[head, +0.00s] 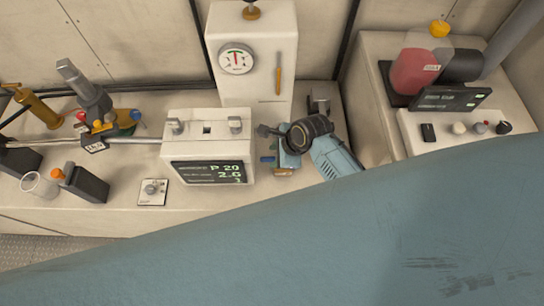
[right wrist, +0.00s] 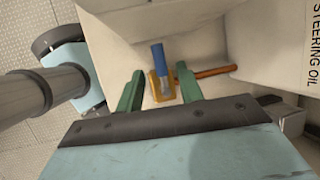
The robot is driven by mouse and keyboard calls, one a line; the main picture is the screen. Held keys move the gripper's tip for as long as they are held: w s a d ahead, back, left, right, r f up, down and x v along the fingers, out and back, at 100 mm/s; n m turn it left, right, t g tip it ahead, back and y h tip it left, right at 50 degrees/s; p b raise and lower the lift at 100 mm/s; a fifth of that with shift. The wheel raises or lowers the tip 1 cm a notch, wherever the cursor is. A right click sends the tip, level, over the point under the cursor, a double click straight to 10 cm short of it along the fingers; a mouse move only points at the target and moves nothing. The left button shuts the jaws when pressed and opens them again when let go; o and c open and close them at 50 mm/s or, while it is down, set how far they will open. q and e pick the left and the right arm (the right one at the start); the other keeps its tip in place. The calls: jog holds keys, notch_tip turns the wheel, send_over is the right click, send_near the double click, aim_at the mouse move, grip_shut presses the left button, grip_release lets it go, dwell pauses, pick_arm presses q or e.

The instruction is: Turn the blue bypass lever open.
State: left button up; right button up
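In the head view the right gripper (head: 276,166) is just right of the white display box, and a small blue piece of the lever (head: 267,159) shows there. My left gripper is not in view.
A white display box (head: 208,172) stands close left of the right gripper. A pale column with a gauge (head: 237,59) rises behind. A red reservoir (head: 414,71) is on the right-hand bench.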

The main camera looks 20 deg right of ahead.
jog(key=shift+x, duration=1.35)
grip_shut()
